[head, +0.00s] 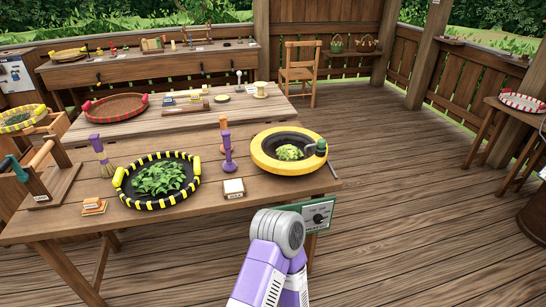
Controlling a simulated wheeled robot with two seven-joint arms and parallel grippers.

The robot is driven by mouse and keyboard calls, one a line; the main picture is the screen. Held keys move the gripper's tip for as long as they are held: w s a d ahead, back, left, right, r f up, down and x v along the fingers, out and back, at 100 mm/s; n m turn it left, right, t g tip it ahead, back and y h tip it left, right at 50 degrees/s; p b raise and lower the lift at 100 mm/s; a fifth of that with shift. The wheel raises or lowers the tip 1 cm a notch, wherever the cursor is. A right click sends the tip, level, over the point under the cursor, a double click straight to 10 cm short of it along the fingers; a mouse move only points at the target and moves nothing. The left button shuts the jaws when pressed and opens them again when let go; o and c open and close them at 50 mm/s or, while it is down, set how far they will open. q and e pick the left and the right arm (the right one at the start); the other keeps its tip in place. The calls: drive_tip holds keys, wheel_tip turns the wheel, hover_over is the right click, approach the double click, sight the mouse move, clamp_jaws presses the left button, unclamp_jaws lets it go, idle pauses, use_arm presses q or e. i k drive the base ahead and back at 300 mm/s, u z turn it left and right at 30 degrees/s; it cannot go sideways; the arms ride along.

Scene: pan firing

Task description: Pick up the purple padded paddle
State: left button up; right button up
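A purple upright tool (228,152) stands on the near wooden table, between the black-and-yellow basket and the yellow-rimmed pan. It has a thin handle and a wider lower end, and looks like the purple padded paddle. Its padding is too small to make out. A purple-handled brush (100,155) stands farther left, bristles down. Neither of my grippers is in view. Only a purple and white link of my own arm shows at the bottom, in front of the table.
The near table (85,235) also holds a striped basket of leaves (116,177), a yellow-rimmed pan with leaves (318,167), a white block (233,188) and an orange tool (223,121) just behind the purple one.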

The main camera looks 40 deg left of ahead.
sight(230, 166)
drive_tip(key=z, duration=0.05)
drive_tip(key=i, duration=2.45)
drive_tip(key=u, duration=4.05)
drive_tip(key=i, duration=0.2)
drive_tip(key=z, duration=0.05)
